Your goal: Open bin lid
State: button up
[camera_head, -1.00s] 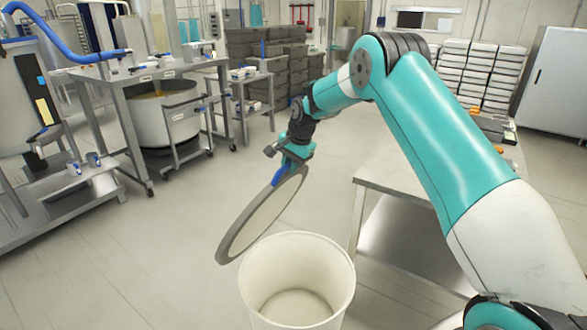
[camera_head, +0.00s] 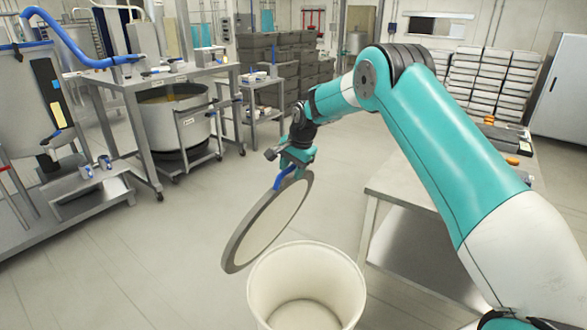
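The white bin (camera_head: 262,300) stands on the floor at the bottom centre, with its round mouth uncovered and its inside looking empty. The round grey-rimmed lid (camera_head: 268,222) hangs steeply tilted above and to the left of the bin, apart from most of its rim. My gripper (camera_head: 290,172) is shut on the blue handle (camera_head: 285,177) at the top edge of the lid. The fingertips are small and partly hidden by the lid and handle.
A steel table (camera_head: 385,190) stands right of the bin, partly behind my arm. A large steel pot (camera_head: 172,120) on a wheeled frame and a workbench (camera_head: 110,78) are at the left. The floor left of the lid is clear.

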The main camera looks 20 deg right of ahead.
jog(key=b+v, duration=0.3)
jog(key=v, duration=1.4)
jog(key=shift+r, duration=0.25)
jog(key=s+a+n+g+y, duration=0.1)
jog(key=s+a+n, duration=0.95)
jog(key=s, duration=0.55)
jog(key=s+a+f+n, duration=0.1)
jog(key=s+a+n, duration=0.1)
jog(key=s, duration=0.6)
jog(key=s+a+f+n+g+y+b, duration=0.1)
jog(key=s+a+f+n, duration=0.1)
jog(key=s, duration=0.7)
jog(key=s+a+f+n, duration=0.2)
jog(key=s+n, duration=0.2)
jog(key=s, duration=0.4)
jog(key=shift+s+a+f+g+y, duration=0.2)
jog(key=shift+a+f+g+y, duration=0.1)
jog(key=shift+a+g, duration=0.1)
